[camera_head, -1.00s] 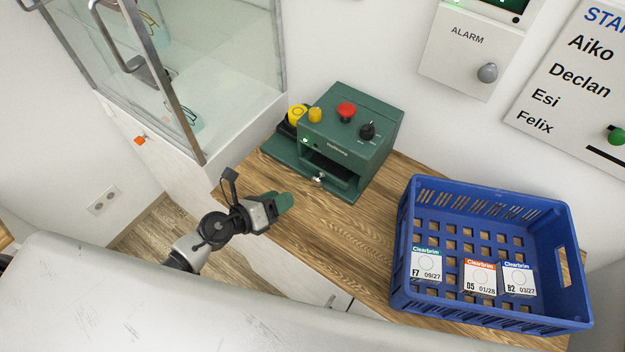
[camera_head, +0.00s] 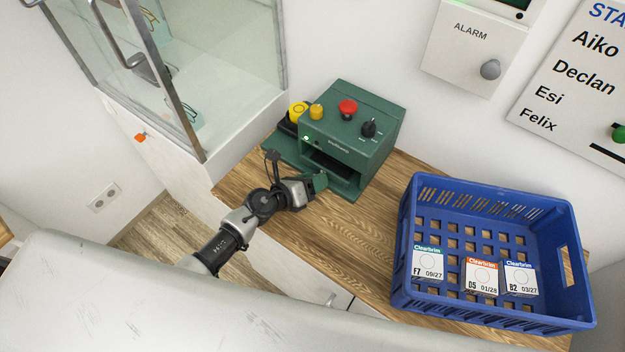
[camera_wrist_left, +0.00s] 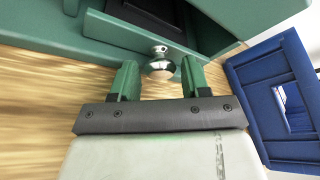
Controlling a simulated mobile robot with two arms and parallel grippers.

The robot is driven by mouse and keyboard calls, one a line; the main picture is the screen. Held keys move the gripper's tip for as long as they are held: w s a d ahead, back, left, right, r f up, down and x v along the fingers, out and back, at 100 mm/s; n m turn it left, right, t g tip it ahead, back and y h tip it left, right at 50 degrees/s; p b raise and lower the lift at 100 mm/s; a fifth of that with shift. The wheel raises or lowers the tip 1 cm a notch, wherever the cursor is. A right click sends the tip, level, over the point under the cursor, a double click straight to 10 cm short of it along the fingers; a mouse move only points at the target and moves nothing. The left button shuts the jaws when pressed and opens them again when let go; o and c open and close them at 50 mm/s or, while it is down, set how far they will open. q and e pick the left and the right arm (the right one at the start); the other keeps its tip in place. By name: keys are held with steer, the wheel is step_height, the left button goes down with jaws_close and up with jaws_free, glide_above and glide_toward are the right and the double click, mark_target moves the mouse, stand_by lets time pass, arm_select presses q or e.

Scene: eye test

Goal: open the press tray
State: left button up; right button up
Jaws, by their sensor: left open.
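My left gripper (camera_head: 320,181) is at the front of the press. In the left wrist view its green fingers (camera_wrist_left: 160,82) are open, one on each side of the knob. I cannot tell whether they touch it. My right gripper is not in view.
A blue crate (camera_head: 408,270) with several Clearbrim boxes stands to the right on the counter (camera_head: 345,240). A glass cabinet (camera_head: 235,60) stands at the left. A yellow button unit (camera_head: 297,112) sits beside the press. The counter between press and crate is clear.

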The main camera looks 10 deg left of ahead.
arm_select(q)
jaws_close()
steer(key=s+a, duration=0.1)
steer(key=s, duration=0.2)
steer(key=s+a, duration=0.2)
steer(key=s, duration=0.2)
steer(key=s+a, duration=0.1)
steer(key=s, duration=0.2)
steer(key=shift+s+a, duration=0.2)
steer(key=shift+s, duration=0.05)
jaws_free()
steer(key=b+v, duration=0.3)
steer(key=v, duration=0.7)
steer(key=shift+s+a, duration=0.2)
steer(key=shift+s, duration=0.15)
